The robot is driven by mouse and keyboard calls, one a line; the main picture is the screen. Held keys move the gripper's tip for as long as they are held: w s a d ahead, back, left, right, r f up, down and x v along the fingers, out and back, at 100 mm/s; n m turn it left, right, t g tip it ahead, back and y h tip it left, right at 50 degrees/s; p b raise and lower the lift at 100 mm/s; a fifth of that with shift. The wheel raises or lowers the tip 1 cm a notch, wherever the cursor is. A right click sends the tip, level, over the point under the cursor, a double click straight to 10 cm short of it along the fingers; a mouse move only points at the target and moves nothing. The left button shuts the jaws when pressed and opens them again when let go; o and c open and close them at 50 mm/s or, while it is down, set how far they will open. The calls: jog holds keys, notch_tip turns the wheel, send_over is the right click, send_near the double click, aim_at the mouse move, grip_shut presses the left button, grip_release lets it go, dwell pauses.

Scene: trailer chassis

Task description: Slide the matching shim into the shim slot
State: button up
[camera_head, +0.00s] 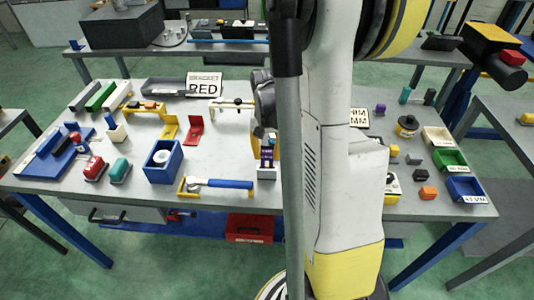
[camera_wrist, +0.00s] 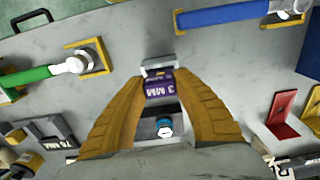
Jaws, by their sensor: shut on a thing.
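A purple shim (camera_wrist: 159,84) marked "3 MM" is between the fingertips of my gripper (camera_wrist: 161,78), which is shut on it. The purple shim also shows small in the head view (camera_head: 267,155). A pale grey bracket (camera_wrist: 156,66) stands just beyond the shim in the wrist view, and a pale block (camera_head: 267,173) lies below it in the head view. I cannot tell whether the shim is inside a slot, as the contact is too small and partly covered. A blue-topped round part (camera_wrist: 165,127) shows between the fingers, nearer the palm.
A blue-handled tool (camera_head: 222,183) lies in a yellow holder just left. Red (camera_head: 194,132) and yellow brackets stand behind it. A blue box (camera_head: 163,162) is farther left. Coloured bins (camera_head: 452,161) stand at the right. My arm hides the middle of the bench.

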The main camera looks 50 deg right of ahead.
jog(key=shift+f+b, duration=1.9)
jog(key=shift+f, duration=0.4)
jog(key=o, duration=1.8)
jog(key=shift+c, duration=0.2)
jog(key=shift+r, duration=0.1)
jog(key=shift+r+p, duration=2.55)
jog(key=shift+r, duration=0.9)
